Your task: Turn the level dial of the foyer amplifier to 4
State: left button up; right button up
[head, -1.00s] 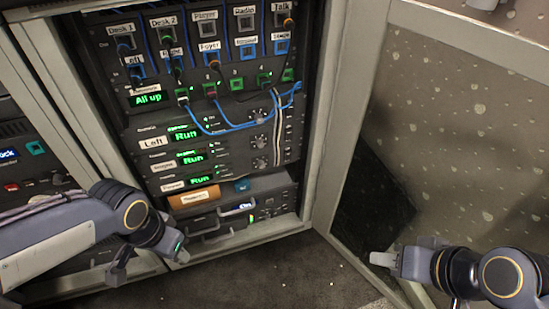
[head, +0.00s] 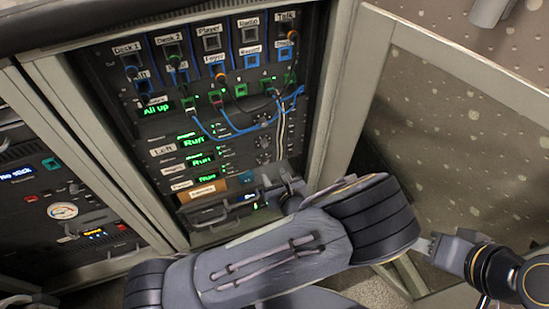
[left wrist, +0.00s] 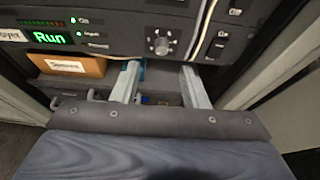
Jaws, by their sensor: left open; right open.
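The foyer amplifier (left wrist: 100,20) is the lowest of three "Run" units; its label is partly cut off in the left wrist view, beside a green "Run" display (left wrist: 53,38). Its level dial (left wrist: 161,41) is a dark knob with white marks around it; its setting is too small to read. In the head view the dial (head: 263,158) is small and dim. My left gripper (left wrist: 160,70) is open and empty, its fingers pointing toward the panel just below the dial, apart from it. The left gripper (head: 283,187) also shows in the head view. My right gripper (head: 424,246) is open, far right of the rack.
Pale cables (left wrist: 203,30) hang just right of the dial. An orange-brown labelled box (left wrist: 72,66) sits below the amplifier. Blue patch cables (head: 235,130) loop above. The open cabinet door (head: 450,130) stands to the right, near my right arm.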

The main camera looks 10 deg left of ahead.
aim_at(266, 162)
pick_arm(q)
jog(key=b+x, duration=0.2)
jog(key=x, duration=0.4)
jog(key=shift+w+a+f, duration=0.15)
jog(key=shift+w+f, duration=0.1)
jog(key=shift+w, duration=0.05)
jog(key=shift+w+a+f, duration=0.15)
jog(key=shift+w+a, duration=0.15)
jog(key=shift+w, duration=0.15)
grip_shut()
